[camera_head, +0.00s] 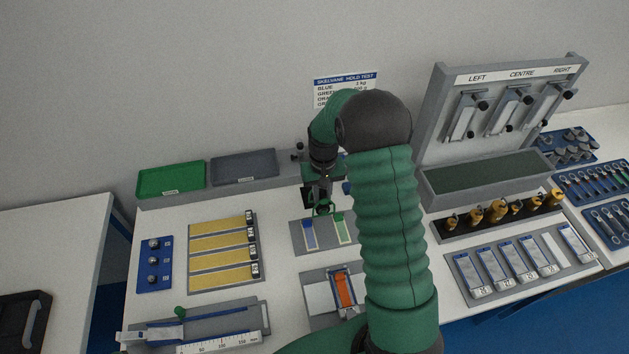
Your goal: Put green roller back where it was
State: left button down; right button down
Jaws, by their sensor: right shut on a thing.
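My right arm, in a green sleeve, reaches across the middle of the bench. Its dark gripper (322,196) points down above the grey plate with a blue and a green strip. It is shut on a small green thing, which looks like the green roller (325,208), mostly hidden by the fingers. The grey plate (298,241) bears the blue strip (309,234) and the green strip (342,230). I cannot tell whether the roller touches the plate. A bit of blue (347,188) shows behind the arm. My left gripper is not in view.
A green tray (170,178) and a grey tray (244,167) stand at the back left. Yellow strips (217,242) lie left of the gripper. A plate with an orange strip (345,290) lies in front. A tall rack (437,110) stands right, with brass weights (497,211) before it.

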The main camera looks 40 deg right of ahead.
jog(key=w+d+f, duration=0.1)
jog(key=w, duration=0.1)
jog(key=w+d+f+p, duration=0.1)
jog(key=w+f, duration=0.1)
jog(key=w, duration=0.1)
jog(key=w+d+f+p, duration=0.1)
jog(key=w+d, duration=0.1)
jog(key=shift+w+d+f, duration=0.1)
jog(key=shift+w+f, duration=0.05)
jog(key=shift+w, duration=0.2)
jog(key=c, duration=1.3)
grip_release()
